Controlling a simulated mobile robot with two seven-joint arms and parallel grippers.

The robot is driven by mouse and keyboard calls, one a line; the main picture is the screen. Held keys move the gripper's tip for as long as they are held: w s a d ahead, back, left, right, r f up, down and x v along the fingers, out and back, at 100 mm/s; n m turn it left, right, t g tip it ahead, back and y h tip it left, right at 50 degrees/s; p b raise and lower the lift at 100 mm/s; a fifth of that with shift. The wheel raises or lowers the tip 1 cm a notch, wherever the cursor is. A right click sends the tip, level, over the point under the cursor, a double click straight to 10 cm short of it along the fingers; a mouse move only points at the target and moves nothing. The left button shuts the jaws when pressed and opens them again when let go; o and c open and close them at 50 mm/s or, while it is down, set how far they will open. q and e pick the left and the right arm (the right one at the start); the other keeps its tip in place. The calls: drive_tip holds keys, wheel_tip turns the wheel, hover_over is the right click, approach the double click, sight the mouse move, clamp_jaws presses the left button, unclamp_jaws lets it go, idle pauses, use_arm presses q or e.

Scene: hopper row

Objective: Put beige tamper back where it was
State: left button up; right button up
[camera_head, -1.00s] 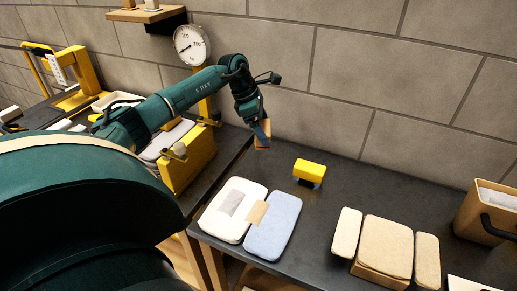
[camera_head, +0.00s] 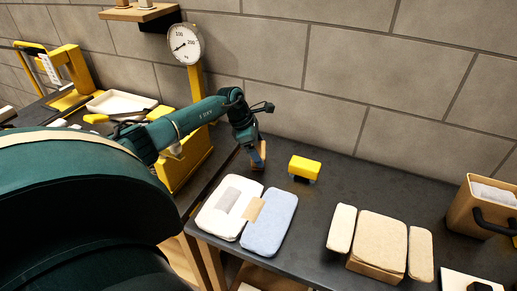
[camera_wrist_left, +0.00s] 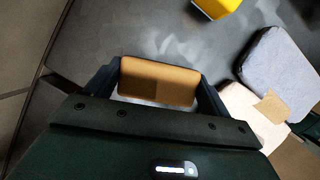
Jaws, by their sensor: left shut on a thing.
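The beige tamper (camera_wrist_left: 157,82), a tan block, sits between the two fingers of my left gripper (camera_wrist_left: 158,90), which is shut on it. In the head view the tamper (camera_head: 261,153) shows as a small tan piece at the tip of my left gripper (camera_head: 257,155). It is low over the dark counter, behind the white and blue pads and left of the yellow block. I cannot tell whether it touches the counter. Its lower side is hidden. My right gripper is not in view.
A yellow block with a dark base (camera_head: 305,168) stands close to the right. A white pad (camera_head: 228,207) and a blue pad (camera_head: 270,222) lie in front. Beige pads (camera_head: 377,242) and a tan bin (camera_head: 483,208) are farther right. A gauge (camera_head: 185,44) stands at the left.

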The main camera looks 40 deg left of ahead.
use_arm(q)
drive_tip(key=o, duration=0.7)
drive_tip(key=shift+f, duration=0.1)
drive_tip(key=o, duration=0.3)
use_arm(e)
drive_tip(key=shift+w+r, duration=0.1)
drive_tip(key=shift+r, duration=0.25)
use_arm(q)
drive_tip(key=shift+r+p, duration=0.25)
drive_tip(key=shift+p, duration=0.05)
drive_tip(key=shift+s+a+r, duration=0.1)
drive_tip(key=shift+a+r, duration=0.1)
drive_tip(key=shift+r, duration=0.15)
drive_tip(key=b+v, duration=0.1)
drive_tip(key=v, duration=1)
drive_tip(key=shift+d+r+b, duration=0.1)
drive_tip(key=shift+b, duration=0.25)
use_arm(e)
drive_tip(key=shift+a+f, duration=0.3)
